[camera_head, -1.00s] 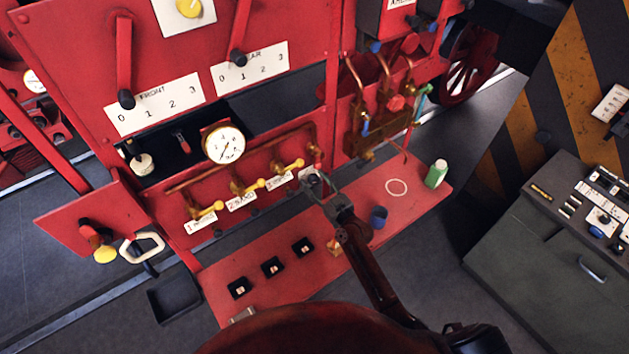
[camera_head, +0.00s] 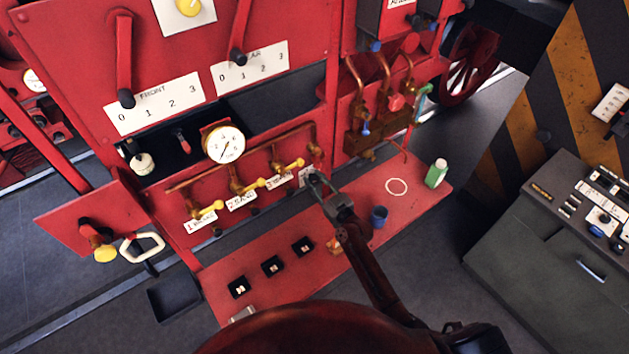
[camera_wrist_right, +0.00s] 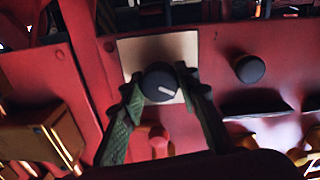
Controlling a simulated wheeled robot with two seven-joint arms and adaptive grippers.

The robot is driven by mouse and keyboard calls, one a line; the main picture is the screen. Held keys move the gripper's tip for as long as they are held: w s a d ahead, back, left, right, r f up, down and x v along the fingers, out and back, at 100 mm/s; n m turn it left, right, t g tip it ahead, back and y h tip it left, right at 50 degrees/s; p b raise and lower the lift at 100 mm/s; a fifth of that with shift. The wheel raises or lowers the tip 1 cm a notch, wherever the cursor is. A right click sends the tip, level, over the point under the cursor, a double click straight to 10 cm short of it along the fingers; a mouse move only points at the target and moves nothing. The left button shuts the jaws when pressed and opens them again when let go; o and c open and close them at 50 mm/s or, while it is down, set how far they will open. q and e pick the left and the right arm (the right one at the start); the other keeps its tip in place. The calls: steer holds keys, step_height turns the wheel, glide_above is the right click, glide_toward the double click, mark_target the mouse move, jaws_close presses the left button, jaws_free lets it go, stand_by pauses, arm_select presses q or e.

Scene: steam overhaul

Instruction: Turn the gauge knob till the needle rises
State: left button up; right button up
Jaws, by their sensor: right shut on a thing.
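The dark round knob (camera_wrist_right: 160,82) with a white pointer line sits on a cream plate (camera_wrist_right: 187,47) on the red panel in the right wrist view. Its pointer line slants down to the right. My right gripper (camera_wrist_right: 157,88) has a green finger on each side of the knob and is shut on it. In the head view my right gripper (camera_head: 314,180) is at the panel's lower right and hides the knob. The round white pressure gauge (camera_head: 226,144) is up and left of it; its thin dark needle appears to point down-left. My left gripper is not in view.
Several yellow-handled valves (camera_head: 250,186) line the panel left of the gripper. On the red shelf (camera_head: 345,207) below stand a blue cup (camera_head: 378,216), a green bottle (camera_head: 436,173) and small black boxes (camera_head: 272,266). A second dark knob (camera_wrist_right: 249,69) is right of the gripper.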

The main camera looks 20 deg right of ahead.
steer(key=shift+m, duration=0.4)
steer(key=m, duration=0.3)
steer(key=shift+p, duration=0.35)
steer(key=shift+m, duration=1.9)
steer(key=o, duration=1.2)
steer(key=shift+c, duration=0.2)
